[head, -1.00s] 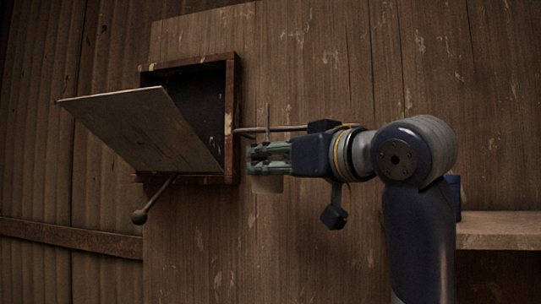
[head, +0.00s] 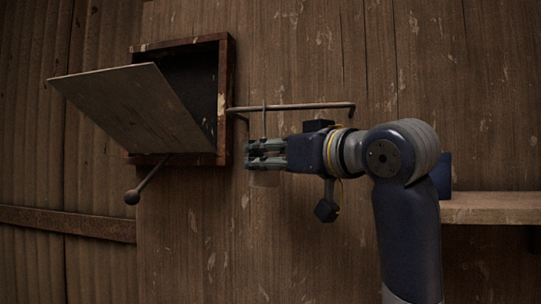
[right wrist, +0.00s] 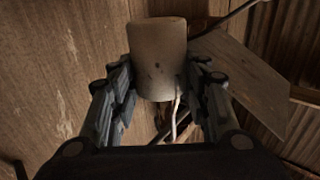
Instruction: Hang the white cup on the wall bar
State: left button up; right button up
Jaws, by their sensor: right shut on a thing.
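The wall bar (head: 305,106) runs level above the gripper, with a bent right end. Contact between hook and bar is unclear. My left gripper is out of view.
A rusty wall box (head: 226,100) stands left of the bar, with its flap (head: 135,105) hanging open. A lever with a ball end (head: 132,197) sticks out below it. A wooden shelf (head: 490,208) with a blue object (head: 444,172) is at right.

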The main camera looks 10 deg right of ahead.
jog(key=o, duration=1.2)
jog(key=shift+s, duration=0.1)
jog(key=v, duration=1.2)
jog(key=shift+f, duration=0.15)
